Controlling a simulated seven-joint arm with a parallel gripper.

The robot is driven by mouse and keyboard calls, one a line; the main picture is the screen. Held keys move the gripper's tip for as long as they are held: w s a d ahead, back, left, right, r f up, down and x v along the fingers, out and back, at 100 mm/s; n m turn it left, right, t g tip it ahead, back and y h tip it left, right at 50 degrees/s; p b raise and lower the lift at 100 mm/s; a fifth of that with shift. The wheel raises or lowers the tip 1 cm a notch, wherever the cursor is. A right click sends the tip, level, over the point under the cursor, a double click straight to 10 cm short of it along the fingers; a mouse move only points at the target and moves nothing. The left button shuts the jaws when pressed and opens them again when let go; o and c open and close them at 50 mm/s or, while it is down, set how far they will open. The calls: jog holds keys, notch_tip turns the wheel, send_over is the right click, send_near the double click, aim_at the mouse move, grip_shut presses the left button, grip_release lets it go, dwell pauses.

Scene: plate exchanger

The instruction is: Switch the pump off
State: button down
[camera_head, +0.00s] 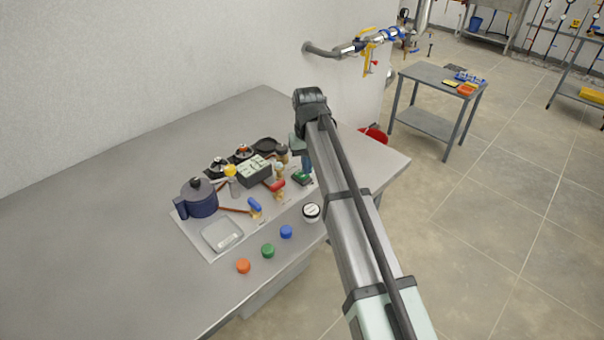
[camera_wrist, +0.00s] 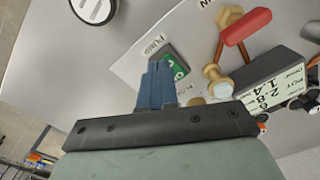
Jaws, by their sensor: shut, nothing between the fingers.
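The pump switch (camera_head: 301,177) is a small green piece at the right end of the light panel on the bench. In the wrist view the green switch (camera_wrist: 178,65) lies beside a label reading PUMP, partly hidden behind my fingertips; its lettering is too small to read surely. My gripper (camera_head: 308,166) is shut and empty, with its blue fingers pointing down at the switch. In the wrist view the fingertips (camera_wrist: 157,72) overlap the switch's near edge. I cannot tell whether they touch it.
A red-handled valve (camera_head: 277,185), a blue-handled valve (camera_head: 255,205) and a display box (camera_head: 254,171) stand left of the switch. A blue pot (camera_head: 198,200) and clear tray (camera_head: 222,235) are farther left. The bench's left side is clear.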

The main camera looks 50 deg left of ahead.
aim_at(307, 179)
jog(key=shift+f, duration=1.05)
dwell(0.9)
jog(key=shift+r, duration=0.1)
notch_tip(307, 179, up, 7)
dwell(1.0)
dwell(0.4)
